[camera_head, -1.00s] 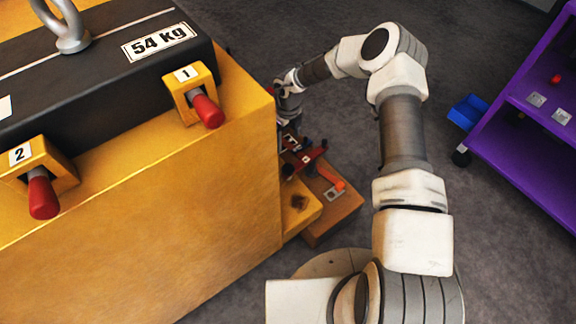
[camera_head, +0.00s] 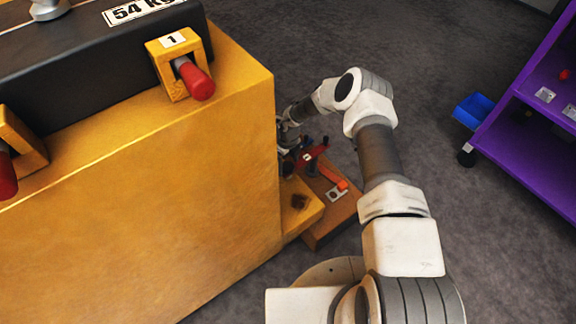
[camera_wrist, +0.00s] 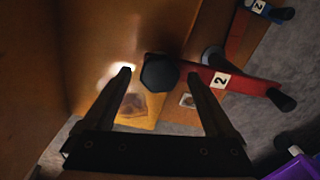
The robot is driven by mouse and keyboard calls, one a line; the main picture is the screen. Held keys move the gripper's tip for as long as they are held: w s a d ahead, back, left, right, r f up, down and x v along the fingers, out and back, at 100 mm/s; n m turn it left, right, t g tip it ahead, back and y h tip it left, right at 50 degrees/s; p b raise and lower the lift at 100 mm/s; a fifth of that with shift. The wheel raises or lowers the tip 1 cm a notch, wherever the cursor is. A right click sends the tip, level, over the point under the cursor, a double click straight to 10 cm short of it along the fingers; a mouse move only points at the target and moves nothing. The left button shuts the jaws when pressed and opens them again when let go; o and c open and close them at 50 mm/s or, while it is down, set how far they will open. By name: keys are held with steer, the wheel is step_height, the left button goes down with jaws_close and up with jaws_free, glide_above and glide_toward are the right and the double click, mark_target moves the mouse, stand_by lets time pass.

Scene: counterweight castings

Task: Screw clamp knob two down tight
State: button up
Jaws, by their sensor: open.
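The clamp knob, a dark, faceted round knob (camera_wrist: 159,72), shows in the wrist view at the end of a red clamp arm (camera_wrist: 225,82) labelled 2. My gripper (camera_wrist: 159,74) is open, and the knob appears between its two fingertips with gaps on both sides. I cannot tell whether the fingertips are level with it. In the head view the red clamp arm (camera_head: 314,154) is low beside the yellow block; my gripper (camera_head: 287,143) is partly hidden by the block's edge, and the knob is not clear there.
The tall yellow block (camera_head: 150,200) stands close on the left, with a red-handled clamp (camera_head: 195,78) labelled 1 on top. A blue-and-black clamp (camera_wrist: 268,9) is at the wrist view's upper right. A purple shelf (camera_head: 530,120) and blue bin (camera_head: 472,110) stand right. Floor between is clear.

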steer(key=c, duration=1.4)
steer(key=shift+m, duration=0.3)
steer(key=m, duration=0.4)
steer(key=shift+p, duration=0.3)
steer(key=m+p, duration=0.1)
steer(key=m, duration=0.4)
steer(key=shift+m, duration=0.4)
steer(key=m+p, duration=0.1)
steer(key=m, duration=0.4)
steer(key=shift+w+a+m+p, duration=0.1)
steer(key=shift+m+p, duration=0.2)
steer(key=shift+m, duration=2.2)
